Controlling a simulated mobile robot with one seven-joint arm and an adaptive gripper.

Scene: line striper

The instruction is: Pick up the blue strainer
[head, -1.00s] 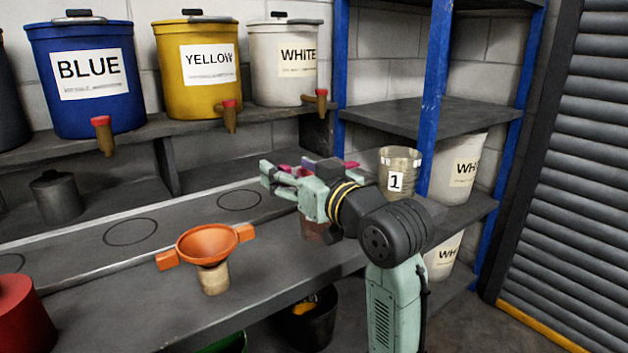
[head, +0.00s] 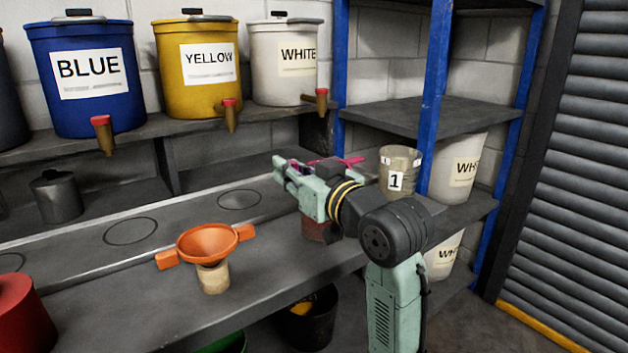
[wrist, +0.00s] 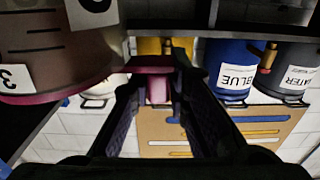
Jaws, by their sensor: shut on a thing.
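No blue strainer shows. A magenta strainer (head: 350,161) is partly hidden behind my gripper in the head view. In the wrist view its magenta rim (wrist: 60,97) runs round a large brown cup marked 3 (wrist: 55,55). My gripper (head: 283,170) is shut on a pink tab (wrist: 157,92) of this strainer, and it also shows in the wrist view (wrist: 155,75). In the head view a reddish-brown cup (head: 318,230) shows just below the gripper. Whether the strainer is clear of the cup cannot be told. An orange strainer (head: 207,242) sits on a tan cup (head: 213,278).
A clear cup marked 1 (head: 398,172) stands close behind my wrist. A blue shelf post (head: 434,95) rises beside it. Blue (head: 80,110), yellow (head: 190,95) and white (head: 280,90) drums with taps stand above the bench (head: 110,300). A grey pot (head: 57,198) is at left.

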